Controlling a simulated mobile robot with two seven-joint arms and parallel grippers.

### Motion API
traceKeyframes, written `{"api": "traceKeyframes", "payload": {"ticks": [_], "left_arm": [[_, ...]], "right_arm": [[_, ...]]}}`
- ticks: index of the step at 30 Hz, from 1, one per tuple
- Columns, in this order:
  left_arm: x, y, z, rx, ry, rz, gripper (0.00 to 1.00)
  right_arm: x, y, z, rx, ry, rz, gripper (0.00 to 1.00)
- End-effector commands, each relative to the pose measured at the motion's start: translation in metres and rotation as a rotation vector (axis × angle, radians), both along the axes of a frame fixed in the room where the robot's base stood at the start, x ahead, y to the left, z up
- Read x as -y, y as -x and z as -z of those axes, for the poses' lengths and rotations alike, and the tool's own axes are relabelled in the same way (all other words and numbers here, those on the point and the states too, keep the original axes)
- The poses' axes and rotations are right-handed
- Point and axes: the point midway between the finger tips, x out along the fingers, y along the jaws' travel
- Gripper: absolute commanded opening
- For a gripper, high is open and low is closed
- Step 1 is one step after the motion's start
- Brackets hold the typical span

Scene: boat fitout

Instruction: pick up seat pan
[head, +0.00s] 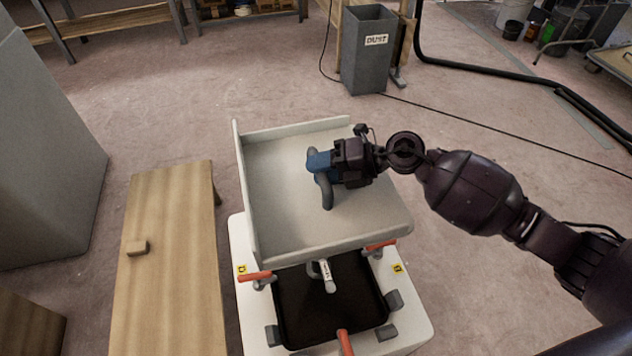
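The seat pan, a light grey shallow shell (275,195) with raised walls at its left, back and front edges, is in the middle of the head view. It overlaps the back part of a white fixture (255,325); I cannot tell how far above it. My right gripper (321,172), with blue on its fingers, reaches in from the right over the pan. It appears closed around a dark grey curved handle (327,195) at the pan's middle. The exact finger contact is partly hidden. My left gripper is out of view.
The fixture has a black recess (325,300) and clamps with red-orange handles (345,342). A wooden bench (165,270) with a small wooden block (137,248) stands left. A grey dust bin (367,50) stands behind. Cables and a black hose cross the floor at right.

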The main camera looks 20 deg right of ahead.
Motion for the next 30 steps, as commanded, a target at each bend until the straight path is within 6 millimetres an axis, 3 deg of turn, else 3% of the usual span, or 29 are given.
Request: {"api": "traceKeyframes", "payload": {"ticks": [9, 16, 30], "left_arm": [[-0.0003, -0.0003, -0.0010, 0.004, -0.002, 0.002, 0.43], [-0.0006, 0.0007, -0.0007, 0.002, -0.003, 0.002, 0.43], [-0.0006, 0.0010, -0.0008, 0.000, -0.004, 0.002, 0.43]], "right_arm": [[-0.0045, -0.0017, -0.0002, 0.002, 0.000, 0.000, 0.36], [-0.0044, -0.0017, -0.0002, 0.002, 0.000, 0.000, 0.01], [-0.0047, -0.0024, -0.0032, 0.006, -0.002, 0.000, 0.00]]}}
